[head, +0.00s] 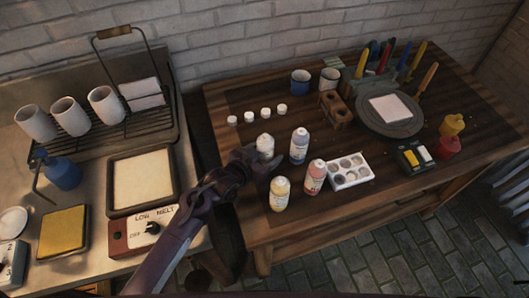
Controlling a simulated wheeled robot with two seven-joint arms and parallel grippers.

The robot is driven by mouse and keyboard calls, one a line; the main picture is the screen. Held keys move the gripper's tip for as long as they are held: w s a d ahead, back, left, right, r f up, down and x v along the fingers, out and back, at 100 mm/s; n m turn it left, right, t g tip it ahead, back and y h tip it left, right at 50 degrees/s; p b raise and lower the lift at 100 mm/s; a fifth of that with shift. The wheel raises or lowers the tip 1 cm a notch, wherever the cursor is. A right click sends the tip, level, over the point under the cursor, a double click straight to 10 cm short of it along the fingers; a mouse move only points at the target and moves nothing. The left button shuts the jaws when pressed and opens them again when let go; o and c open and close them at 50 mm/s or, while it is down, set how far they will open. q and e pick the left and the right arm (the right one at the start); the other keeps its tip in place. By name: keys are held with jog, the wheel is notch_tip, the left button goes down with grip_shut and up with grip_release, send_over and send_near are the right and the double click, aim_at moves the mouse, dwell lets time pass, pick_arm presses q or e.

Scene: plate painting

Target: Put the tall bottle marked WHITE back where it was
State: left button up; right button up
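A pale bottle with a white cap (265,142) is at the front left of the wooden table. My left gripper (259,157) is at this bottle, its dark fingers around the lower part. They hide its base and any label, so I cannot read WHITE on it. I cannot tell whether the fingers press on it or whether it stands on the table. Close by stand a blue-purple bottle (299,147), a pink-red bottle (314,178) and a yellow bottle (280,194). My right gripper is not in view.
Several small white caps or pots (265,112) stand in a row behind the bottle. A white paint palette (350,171) lies right of the bottles. Two mugs (300,82), a wooden holder (335,108) and a round turntable (391,126) stand farther back.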

pick_arm(q)
jog(key=shift+r, duration=0.1)
jog(key=shift+r, duration=0.1)
jog(key=v, duration=1.2)
jog(key=shift+b, duration=0.3)
